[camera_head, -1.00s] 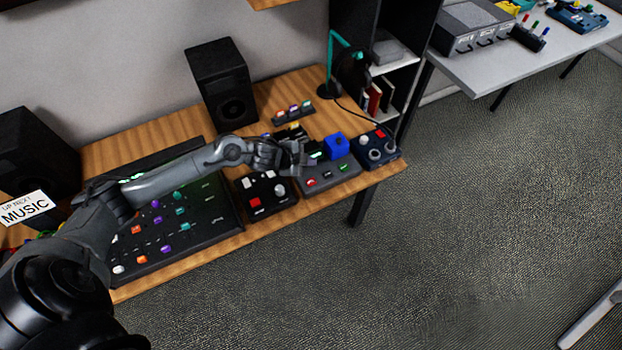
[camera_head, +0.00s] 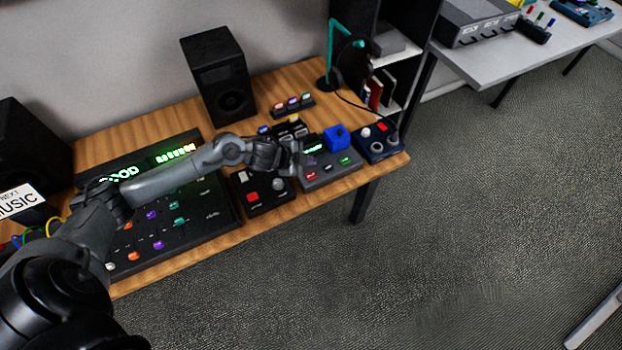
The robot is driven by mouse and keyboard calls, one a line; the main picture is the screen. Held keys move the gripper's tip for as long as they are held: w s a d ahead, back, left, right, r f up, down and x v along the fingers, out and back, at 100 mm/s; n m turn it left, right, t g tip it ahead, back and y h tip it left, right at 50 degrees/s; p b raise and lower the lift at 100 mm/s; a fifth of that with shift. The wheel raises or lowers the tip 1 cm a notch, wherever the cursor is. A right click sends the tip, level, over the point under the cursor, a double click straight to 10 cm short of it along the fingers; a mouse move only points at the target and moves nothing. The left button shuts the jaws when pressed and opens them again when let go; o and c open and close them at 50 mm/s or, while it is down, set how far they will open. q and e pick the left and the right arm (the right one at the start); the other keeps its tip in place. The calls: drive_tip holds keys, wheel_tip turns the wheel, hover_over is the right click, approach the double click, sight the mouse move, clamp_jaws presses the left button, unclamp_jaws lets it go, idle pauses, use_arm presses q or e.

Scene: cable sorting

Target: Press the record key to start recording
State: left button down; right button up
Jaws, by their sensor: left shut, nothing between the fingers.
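A grey box (camera_head: 328,175) on the wooden desk has a red key (camera_head: 311,175), a green key (camera_head: 344,160) and a lit green display (camera_head: 313,148). I cannot read the key labels, so I cannot tell which one is the record key. My left gripper (camera_head: 298,160) is shut and empty. It appears over the left back part of this box, and its fingers hide some of it. Whether it touches the box I cannot tell. My right gripper is out of view.
A black box (camera_head: 265,202) with a red square button sits left of the grey box. A large mixing console (camera_head: 200,215) lies further left, its lit display reading "GOOD" partly behind my arm. A blue cube (camera_head: 337,138), headphone stand (camera_head: 329,75) and speaker (camera_head: 220,80) stand nearby.

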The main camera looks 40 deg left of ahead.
sight(309, 177)
use_arm(q)
wheel_tip(309, 177, down, 3)
drive_tip(key=shift+r+b, duration=0.15)
drive_tip(key=shift+b, duration=0.85)
drive_tip(key=shift+f+b, duration=0.5)
drive_tip(key=shift+f, duration=0.55)
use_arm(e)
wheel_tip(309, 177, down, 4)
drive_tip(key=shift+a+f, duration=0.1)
use_arm(q)
drive_tip(key=shift+f, duration=0.15)
drive_tip(key=shift+f, duration=0.3)
idle(0.4)
